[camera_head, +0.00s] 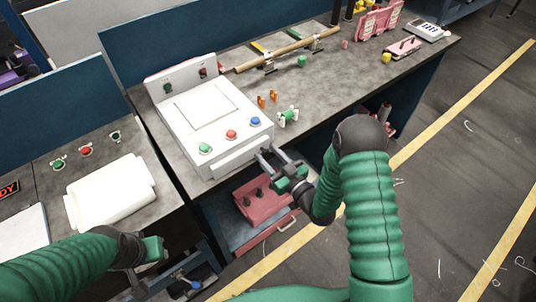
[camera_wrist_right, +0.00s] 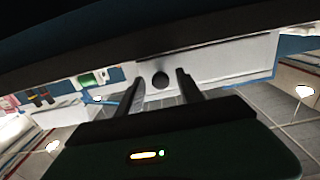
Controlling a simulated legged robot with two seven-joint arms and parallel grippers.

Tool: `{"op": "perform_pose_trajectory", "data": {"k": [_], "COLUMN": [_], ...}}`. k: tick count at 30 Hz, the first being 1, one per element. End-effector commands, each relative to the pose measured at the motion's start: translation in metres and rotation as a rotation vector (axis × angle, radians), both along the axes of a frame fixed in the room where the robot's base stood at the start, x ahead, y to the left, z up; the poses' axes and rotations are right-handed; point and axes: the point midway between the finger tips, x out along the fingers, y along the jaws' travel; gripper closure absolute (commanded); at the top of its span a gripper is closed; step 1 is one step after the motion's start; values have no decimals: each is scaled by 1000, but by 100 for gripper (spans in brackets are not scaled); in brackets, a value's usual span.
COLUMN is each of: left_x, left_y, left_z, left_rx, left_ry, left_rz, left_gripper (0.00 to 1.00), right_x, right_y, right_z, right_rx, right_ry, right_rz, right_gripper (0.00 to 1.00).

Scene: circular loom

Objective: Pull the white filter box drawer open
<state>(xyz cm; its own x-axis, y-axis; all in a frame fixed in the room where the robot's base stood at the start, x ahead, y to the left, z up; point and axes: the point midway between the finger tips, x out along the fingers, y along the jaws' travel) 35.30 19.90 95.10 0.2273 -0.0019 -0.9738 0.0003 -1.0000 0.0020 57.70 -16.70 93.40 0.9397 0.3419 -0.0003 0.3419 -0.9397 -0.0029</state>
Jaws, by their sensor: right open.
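The white filter box (camera_head: 205,112) sits on the grey workbench, with green, red and blue buttons along its front top edge. Its drawer (camera_head: 235,158) is the low white front panel. In the right wrist view the white front (camera_wrist_right: 222,62) shows a round dark knob or hole (camera_wrist_right: 160,80). My right gripper (camera_head: 268,157) is open at the right end of the drawer front. In its wrist view the two fingers (camera_wrist_right: 160,92) stand either side of the dark round spot; contact cannot be told. My left gripper (camera_head: 153,252) is low at the left, its fingers unclear.
Orange clips (camera_head: 267,97) and a green-and-white part (camera_head: 288,117) lie right of the box. A wooden rod (camera_head: 285,50) lies behind. A pink bin (camera_head: 265,203) sits under the bench. A side bench (camera_head: 45,180) holds a white case (camera_head: 110,190).

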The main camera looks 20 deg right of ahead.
Motion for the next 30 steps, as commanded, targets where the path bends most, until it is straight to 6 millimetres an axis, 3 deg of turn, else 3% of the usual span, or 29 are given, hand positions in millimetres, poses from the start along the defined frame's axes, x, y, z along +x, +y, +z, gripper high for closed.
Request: {"op": "perform_pose_trajectory", "data": {"k": [4, 14, 30], "left_x": [0, 0, 0], "left_y": [0, 0, 0], "left_z": [0, 0, 0], "left_rx": [0, 0, 0], "left_ry": [0, 0, 0], "left_rz": [-1, 0, 0], "left_gripper": [64, 64, 64], "right_x": [-1, -1, 0], "right_y": [2, 4, 2], "right_z": [1, 1, 2], "right_rx": [-3, -5, -4], "right_ry": [0, -2, -4], "right_rz": [-1, 0, -1], "right_gripper": [56, 99, 100]}}
